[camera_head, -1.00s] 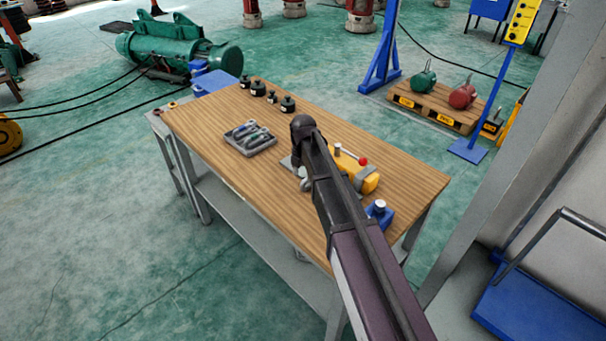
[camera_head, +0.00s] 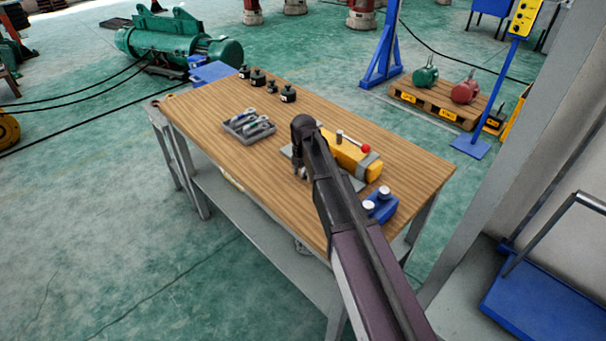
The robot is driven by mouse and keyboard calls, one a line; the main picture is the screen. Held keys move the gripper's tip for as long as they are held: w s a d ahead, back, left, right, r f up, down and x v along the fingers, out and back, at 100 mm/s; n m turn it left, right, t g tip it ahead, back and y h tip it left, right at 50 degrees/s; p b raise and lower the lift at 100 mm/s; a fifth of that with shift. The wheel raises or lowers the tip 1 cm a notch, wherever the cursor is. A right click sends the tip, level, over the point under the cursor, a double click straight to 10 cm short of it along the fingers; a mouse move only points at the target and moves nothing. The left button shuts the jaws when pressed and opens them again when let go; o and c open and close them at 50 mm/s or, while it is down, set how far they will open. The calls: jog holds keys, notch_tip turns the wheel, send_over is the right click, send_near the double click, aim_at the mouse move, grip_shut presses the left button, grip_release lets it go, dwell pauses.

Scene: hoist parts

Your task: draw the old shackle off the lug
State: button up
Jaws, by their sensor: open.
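A yellow hoist body (camera_head: 352,156) with a grey band, a red knob and a grey pin lies on a grey plate on the wooden table (camera_head: 240,165). My dark arm crosses in front of its left end. My gripper (camera_head: 300,173) points down beside that end, low over the plate, and only a small part of it shows below my wrist. It looks open, with nothing visible between its fingers. I cannot make out the old shackle or the lug. They may be hidden behind my arm and wrist.
A blue block (camera_head: 383,210) with two pale pins stands at the table's right front. A grey tray (camera_head: 248,129) with tools and several black weights (camera_head: 288,93) sit farther left and back. The table's left front is clear. A blue post (camera_head: 487,100) stands beyond.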

grip_shut()
jog(key=shift+s+a, duration=0.1)
jog(key=shift+s, duration=0.05)
dwell(0.4)
